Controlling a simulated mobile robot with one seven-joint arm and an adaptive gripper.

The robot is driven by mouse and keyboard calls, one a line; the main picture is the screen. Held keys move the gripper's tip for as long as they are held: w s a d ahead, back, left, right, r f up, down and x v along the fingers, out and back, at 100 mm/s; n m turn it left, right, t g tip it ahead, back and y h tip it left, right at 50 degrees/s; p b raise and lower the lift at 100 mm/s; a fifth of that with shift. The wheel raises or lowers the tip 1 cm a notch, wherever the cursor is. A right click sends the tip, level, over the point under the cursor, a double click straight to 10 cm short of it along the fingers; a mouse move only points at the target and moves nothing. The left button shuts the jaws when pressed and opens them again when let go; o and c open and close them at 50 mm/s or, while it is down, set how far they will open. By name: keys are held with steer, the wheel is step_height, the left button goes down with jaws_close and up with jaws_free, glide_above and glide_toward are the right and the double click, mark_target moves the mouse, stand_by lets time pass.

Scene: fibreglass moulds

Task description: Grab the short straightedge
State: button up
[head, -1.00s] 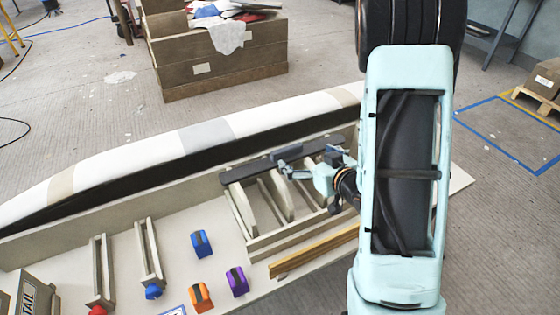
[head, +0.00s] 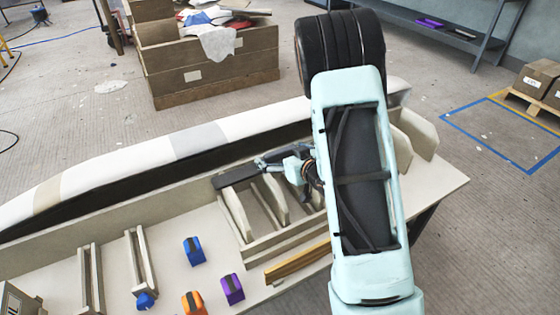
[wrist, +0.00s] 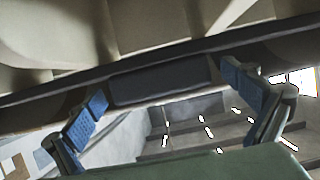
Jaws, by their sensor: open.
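The short straightedge, a dark flat bar (head: 230,181) with a raised block-like grip, lies across the top of a pale slotted rack in the head view. In the wrist view the bar's dark grip block (wrist: 160,86) lies between my two blue-padded fingers. My gripper (head: 279,163) is over the middle of the bar, and its fingers (wrist: 168,99) are spread wide. I cannot tell whether either pad touches the bar. My arm hides the bar's right part in the head view.
The slotted rack (head: 276,239) stands on a pale bench, with a long white mould (head: 110,165) behind. Wooden strips (head: 298,262) lie in front. Blue (head: 193,251), purple (head: 231,289) and orange (head: 194,303) blocks stand to the left. A wooden crate (head: 215,75) is on the floor beyond.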

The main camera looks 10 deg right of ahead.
steer(key=shift+c, duration=0.4)
steer(key=shift+w, duration=0.1)
steer(key=c, duration=1.6)
steer(key=shift+r, duration=0.15)
